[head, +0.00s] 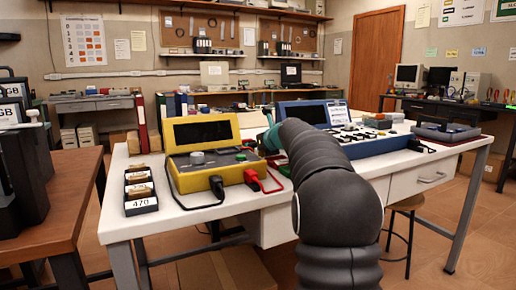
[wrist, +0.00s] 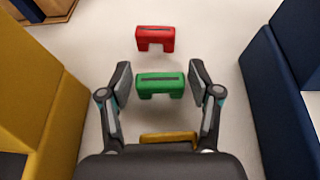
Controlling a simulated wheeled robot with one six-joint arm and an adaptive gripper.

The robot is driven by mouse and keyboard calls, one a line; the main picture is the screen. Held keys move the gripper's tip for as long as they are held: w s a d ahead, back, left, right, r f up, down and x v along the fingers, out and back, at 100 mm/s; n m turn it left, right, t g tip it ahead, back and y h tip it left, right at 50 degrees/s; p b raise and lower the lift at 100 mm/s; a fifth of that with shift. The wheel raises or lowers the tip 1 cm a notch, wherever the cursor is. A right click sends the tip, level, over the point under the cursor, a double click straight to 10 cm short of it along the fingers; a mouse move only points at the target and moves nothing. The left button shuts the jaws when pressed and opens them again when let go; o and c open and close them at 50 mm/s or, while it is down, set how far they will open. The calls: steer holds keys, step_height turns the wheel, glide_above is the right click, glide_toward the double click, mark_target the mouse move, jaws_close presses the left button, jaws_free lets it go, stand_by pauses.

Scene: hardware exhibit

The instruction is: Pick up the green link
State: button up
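The green link (wrist: 161,80), a small bridge-shaped block with a dark slot on top, lies on the white table top in the wrist view. My gripper (wrist: 160,82) is open, with one finger on each side of the green link and a small gap on both sides. A red link (wrist: 155,35) of similar shape lies just beyond it. A yellow-orange link (wrist: 168,138) shows nearer, partly hidden by my gripper's body. In the head view my arm hides most of this spot, and my fingertips cannot be made out.
The yellow instrument case (head: 204,180) stands left of the links and the blue case (head: 370,148) stands right, leaving a narrow lane of white table (head: 178,217). A black tray of labelled parts (head: 141,207) is at the left. Red and black leads lie before the yellow case.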

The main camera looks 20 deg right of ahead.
steer(key=c, duration=0.5)
steer(key=shift+r, duration=0.1)
